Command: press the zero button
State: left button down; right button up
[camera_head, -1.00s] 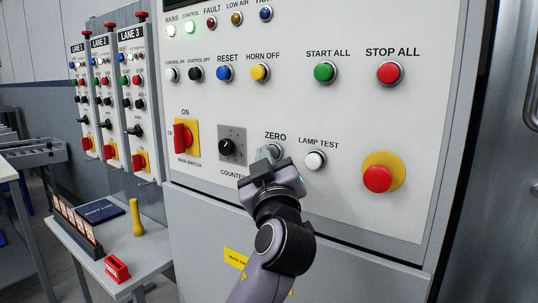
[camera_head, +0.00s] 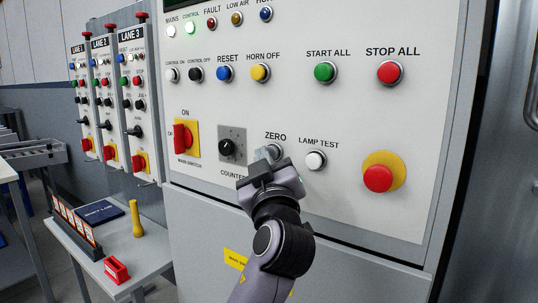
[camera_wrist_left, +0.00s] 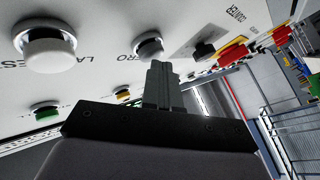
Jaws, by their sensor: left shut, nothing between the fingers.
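The zero button (camera_head: 275,150) is on the white control panel under the ZERO label, mostly hidden behind my left gripper in the head view. In the left wrist view the zero button (camera_wrist_left: 149,47) shows as a dark grey cap in a metal ring. My left gripper (camera_head: 262,155) is shut and empty, its fingertips at the button's lower left in the head view. In the left wrist view the shut fingertips (camera_wrist_left: 158,68) overlap the button's lower edge. I cannot tell whether they touch it. My right gripper is not in view.
The white lamp test button (camera_head: 315,160) is just right of the gripper. The counter knob (camera_head: 228,148) is to its left. A red stop button (camera_head: 378,178) on a yellow disc is further right. A small table (camera_head: 130,250) stands at lower left.

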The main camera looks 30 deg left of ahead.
pick_arm(q)
jog(key=shift+s, duration=0.75)
jog(key=s, duration=0.5)
jog(key=shift+a+b, duration=0.25)
jog(key=shift+b, duration=0.05)
jog(key=shift+w+f, duration=0.1)
dwell(0.4)
jog(key=w+d+f+m+h+p, duration=0.15)
jog(key=f+m+h, duration=0.25)
jog(key=f, duration=0.4)
jog(key=d+f+m+g+h+p, duration=0.1)
jog(key=d+f+m+h+p, duration=0.2)
jog(key=f, duration=0.6)
jog(key=d+f+m+h, duration=0.2)
jog(key=f+m+h, duration=0.25)
jog(key=f, duration=0.35)
jog(key=s+d+f+m+g+h+p, duration=0.2)
jog(key=s+f+m+g+h+p, duration=0.1)
jog(key=s+f, duration=1.4)
jog(key=shift+s+f+m+g+h+p, duration=0.4)
jog(key=shift+f+m+g+h, duration=0.2)
jog(key=shift+g, duration=0.4)
